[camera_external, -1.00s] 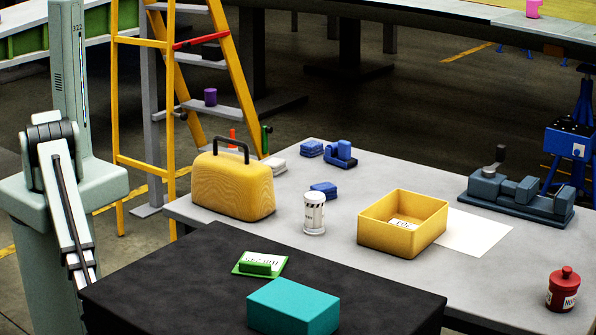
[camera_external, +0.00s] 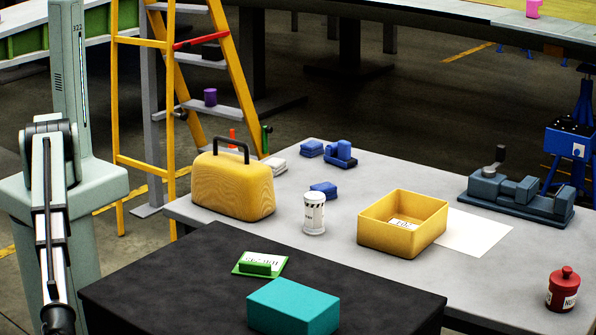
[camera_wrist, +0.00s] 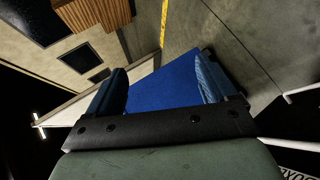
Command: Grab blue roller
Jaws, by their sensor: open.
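No blue roller can be told for certain. In the external view, a blue piece with a rounded upright part (camera_external: 340,154) stands at the far edge of the grey table, beside a small blue block (camera_external: 311,148). Another blue block (camera_external: 323,189) lies nearer. In the wrist view, a flat blue surface (camera_wrist: 165,88) shows between and beyond the fingers of my gripper (camera_wrist: 162,82); I cannot tell what it belongs to. My gripper is open, its fingers wide apart, with nothing visibly clamped. In the external view the gripper is out of frame, below my arm at the lower left.
On the grey table (camera_external: 390,300) stand a yellow case (camera_external: 233,188), a white canister (camera_external: 314,213), a yellow bin (camera_external: 400,240), a grey vise (camera_external: 520,197) and a red jar (camera_external: 563,290). A teal box (camera_external: 293,307) and green block (camera_external: 256,268) sit on the black surface (camera_external: 190,280).

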